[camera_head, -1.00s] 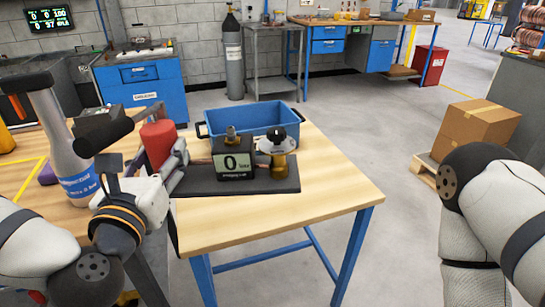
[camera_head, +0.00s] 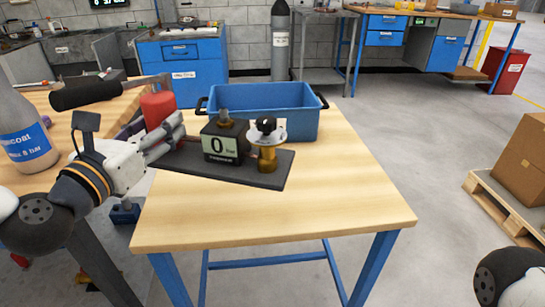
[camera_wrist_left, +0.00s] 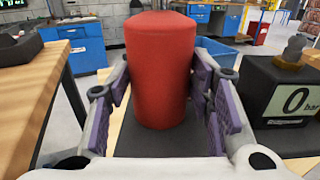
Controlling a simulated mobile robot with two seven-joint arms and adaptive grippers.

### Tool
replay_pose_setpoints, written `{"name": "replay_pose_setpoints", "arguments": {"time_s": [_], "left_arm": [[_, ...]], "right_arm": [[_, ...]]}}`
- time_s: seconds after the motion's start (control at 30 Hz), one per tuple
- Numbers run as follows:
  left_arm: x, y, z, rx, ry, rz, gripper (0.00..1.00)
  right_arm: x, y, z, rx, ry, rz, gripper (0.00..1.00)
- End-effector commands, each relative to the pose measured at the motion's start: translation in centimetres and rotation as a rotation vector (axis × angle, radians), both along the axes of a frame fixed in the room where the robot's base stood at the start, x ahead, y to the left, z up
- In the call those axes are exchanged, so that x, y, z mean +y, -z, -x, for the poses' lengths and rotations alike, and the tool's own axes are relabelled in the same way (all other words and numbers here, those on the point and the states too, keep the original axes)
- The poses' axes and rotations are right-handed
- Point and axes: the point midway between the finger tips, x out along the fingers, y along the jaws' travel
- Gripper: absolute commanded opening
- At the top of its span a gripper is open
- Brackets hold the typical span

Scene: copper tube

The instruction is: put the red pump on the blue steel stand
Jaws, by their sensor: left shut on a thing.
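The red pump shows as an upright red cylinder (camera_head: 158,107) on the left end of a dark plate (camera_head: 270,180); it fills the middle of the left wrist view (camera_wrist_left: 160,70). My left gripper (camera_head: 178,130) is shut around the cylinder, its purple finger pads on either side. A box gauge reading 0 (camera_head: 222,142) and a brass fitting with a black knob (camera_head: 267,150) are on the plate. The plate is over the wooden-topped table, which has blue steel legs (camera_head: 372,270); I cannot tell whether it touches. No separate blue stand is clearly identifiable. My right gripper is out of view.
A blue open bin (camera_head: 295,122) stands right behind the plate. A black-handled bar (camera_head: 110,92) and a labelled bottle (camera_head: 25,135) are at left. The tabletop's front and right are clear. A carton on a pallet (camera_head: 500,205) is on the floor at right.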

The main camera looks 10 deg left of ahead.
Motion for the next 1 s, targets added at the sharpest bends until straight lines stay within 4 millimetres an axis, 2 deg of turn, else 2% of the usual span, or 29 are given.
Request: {"name": "replay_pose_setpoints", "arguments": {"time_s": [0.27,0.37,0.57,0.73,0.8,1.0], "left_arm": [[0.3,-0.5,-0.2,-0.017,0.018,-0.002,0.00],[-0.1,0.2,-0.7,-0.013,0.019,-0.007,0.00],[-2.8,2.5,-3.8,-0.009,0.023,-0.011,0.00],[-5.4,3.8,-7.1,-0.014,0.021,-0.007,0.00],[-6.2,5.2,-8.1,-0.012,0.019,-0.006,0.00],[-7.8,8.1,-10.1,-0.016,0.017,0.000,0.00]], "right_arm": [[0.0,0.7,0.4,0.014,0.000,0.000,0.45],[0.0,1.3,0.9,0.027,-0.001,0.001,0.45],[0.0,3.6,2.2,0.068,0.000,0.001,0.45],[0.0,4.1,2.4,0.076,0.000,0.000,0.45],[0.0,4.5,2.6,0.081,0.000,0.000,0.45],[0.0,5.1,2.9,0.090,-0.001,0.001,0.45]]}}
